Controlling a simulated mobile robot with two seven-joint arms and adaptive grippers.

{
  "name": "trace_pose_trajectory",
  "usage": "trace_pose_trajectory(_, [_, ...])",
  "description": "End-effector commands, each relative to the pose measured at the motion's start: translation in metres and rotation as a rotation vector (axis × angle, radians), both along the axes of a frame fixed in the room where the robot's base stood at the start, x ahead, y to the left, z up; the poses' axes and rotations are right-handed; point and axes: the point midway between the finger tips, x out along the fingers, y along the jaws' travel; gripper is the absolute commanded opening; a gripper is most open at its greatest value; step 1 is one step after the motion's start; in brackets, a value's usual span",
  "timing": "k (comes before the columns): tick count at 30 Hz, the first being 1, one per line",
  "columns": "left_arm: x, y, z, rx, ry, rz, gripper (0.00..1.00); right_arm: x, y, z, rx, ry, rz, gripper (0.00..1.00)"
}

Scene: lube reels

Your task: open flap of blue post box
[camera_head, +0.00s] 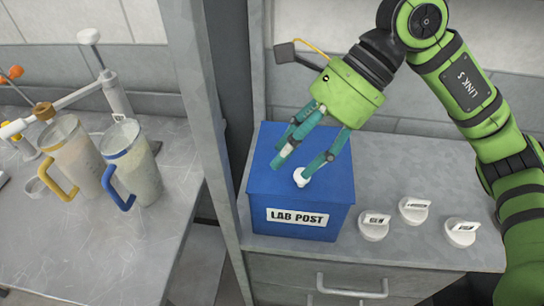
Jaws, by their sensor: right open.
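The blue post box (300,217) stands on the grey counter in the middle of the view, with a "LAB POST" label on its front. Its top looks closed, and part of it is hidden by my gripper. A small white knob (300,178) shows on the top near the front edge. My right gripper (291,167) is above the box, pointing down, with its teal fingers apart. One fingertip is at or very near the knob; I cannot tell whether it touches. My left gripper is not in view.
Several white labelled knobs or caps (413,209) sit on the counter right of the box. A grey upright post (215,130) separates it from the left bench, where two handled jugs (137,165) stand. A drawer handle (352,288) is below.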

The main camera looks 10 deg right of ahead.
Motion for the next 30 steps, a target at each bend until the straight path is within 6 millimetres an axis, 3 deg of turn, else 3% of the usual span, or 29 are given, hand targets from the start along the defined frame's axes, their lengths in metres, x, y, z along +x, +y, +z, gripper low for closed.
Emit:
trace_pose_trajectory(6, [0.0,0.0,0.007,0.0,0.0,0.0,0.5,-0.014,0.033,0.014,0.181,0.091,0.004,0.52])
trace_pose_trajectory(12, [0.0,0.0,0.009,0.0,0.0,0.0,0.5,-0.019,0.048,0.024,0.274,0.138,-0.001,0.52])
trace_pose_trajectory(30, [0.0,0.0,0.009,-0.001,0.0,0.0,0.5,-0.02,0.051,0.025,0.294,0.149,-0.002,0.52])
